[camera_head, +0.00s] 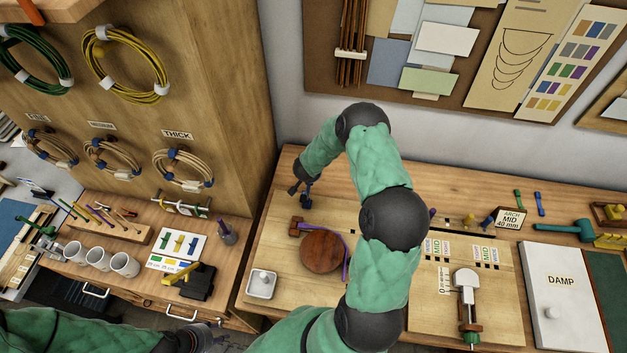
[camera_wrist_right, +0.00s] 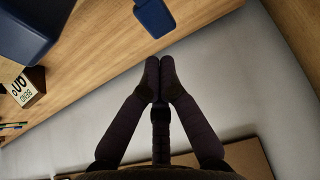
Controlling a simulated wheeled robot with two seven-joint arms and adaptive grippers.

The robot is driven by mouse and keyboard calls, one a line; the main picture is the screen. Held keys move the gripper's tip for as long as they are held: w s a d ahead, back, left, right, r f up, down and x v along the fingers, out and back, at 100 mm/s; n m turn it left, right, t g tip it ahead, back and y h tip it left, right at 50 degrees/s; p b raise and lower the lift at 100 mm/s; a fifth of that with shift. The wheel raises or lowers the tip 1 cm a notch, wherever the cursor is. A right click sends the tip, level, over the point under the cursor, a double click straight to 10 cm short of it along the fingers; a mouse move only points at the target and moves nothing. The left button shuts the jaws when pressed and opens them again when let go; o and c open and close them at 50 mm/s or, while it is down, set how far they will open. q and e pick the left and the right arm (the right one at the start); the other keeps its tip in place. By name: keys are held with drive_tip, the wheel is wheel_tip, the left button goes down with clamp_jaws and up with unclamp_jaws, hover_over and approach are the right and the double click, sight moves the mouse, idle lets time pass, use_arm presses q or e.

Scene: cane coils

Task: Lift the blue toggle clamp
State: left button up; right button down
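A small dark-blue piece (camera_head: 306,201), which looks like the blue toggle clamp, is at the back left of the wooden bench in the head view. My right gripper (camera_head: 298,188) is right at it, pointing down at the end of the raised arm. In the right wrist view two dark fingers of this gripper (camera_wrist_right: 159,70) meet at their tips, with a third dark finger behind. A blue flat piece (camera_wrist_right: 154,16) lies just beyond the tips, apart from them in the picture. Whether anything is gripped is unclear. My left gripper (camera_head: 215,341) is low at the bottom edge, partly cut off.
My right arm hides the bench middle. A round brown block (camera_head: 324,251), a purple strip and a white dish (camera_head: 262,284) are in front of the right gripper. A sign (camera_head: 509,220) and a teal mallet (camera_head: 567,229) are to the right. The wall is close behind.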

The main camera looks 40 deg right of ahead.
use_arm(q)
drive_tip(key=shift+s+a+r, duration=0.35)
drive_tip(key=shift+s+r, duration=0.05)
drive_tip(key=shift+s, duration=0.1)
use_arm(e)
drive_tip(key=s+v, duration=0.1)
drive_tip(key=v, duration=0.9)
drive_tip(key=shift+r, duration=0.25)
use_arm(q)
drive_tip(key=shift+a, duration=0.1)
use_arm(e)
drive_tip(key=shift+s, duration=0.15)
